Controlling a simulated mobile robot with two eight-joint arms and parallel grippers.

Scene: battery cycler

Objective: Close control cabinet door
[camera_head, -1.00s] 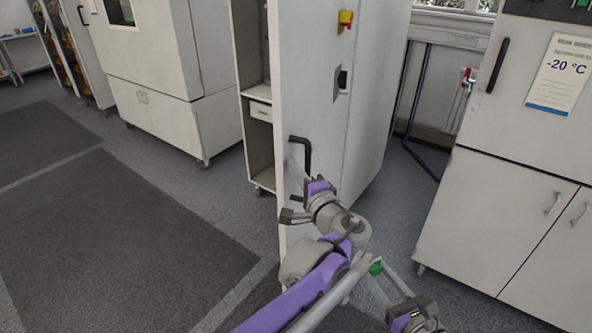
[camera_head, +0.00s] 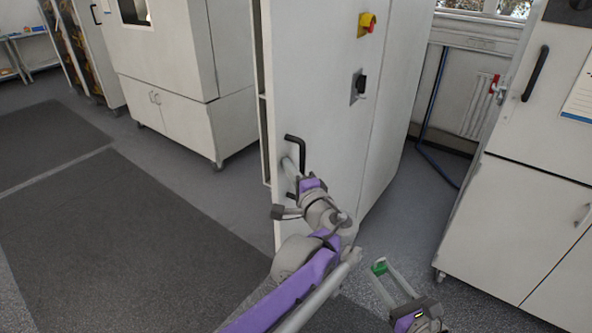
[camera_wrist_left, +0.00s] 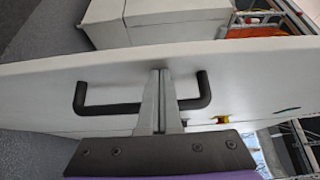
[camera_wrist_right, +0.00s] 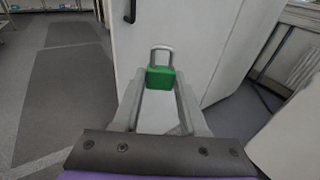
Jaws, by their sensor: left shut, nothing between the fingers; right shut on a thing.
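The control cabinet door (camera_head: 315,90) is white and tall, with a black bar handle (camera_head: 300,150). It stands slightly ajar, with a thin dark strip of the interior at its left edge. My left gripper (camera_head: 289,168) is at the handle, its fingers shut with nothing between them. In the left wrist view the fingers (camera_wrist_left: 160,75) cross the handle bar (camera_wrist_left: 112,108) and reach towards the door face; I cannot tell whether they touch it. My right gripper (camera_head: 380,266) is low in front of the cabinet, shut on a green padlock (camera_wrist_right: 160,78) with a metal shackle.
A white freezer (camera_head: 530,190) stands at the right and a white chamber (camera_head: 185,110) at the back left. The dark floor mat (camera_head: 120,240) at the left is clear.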

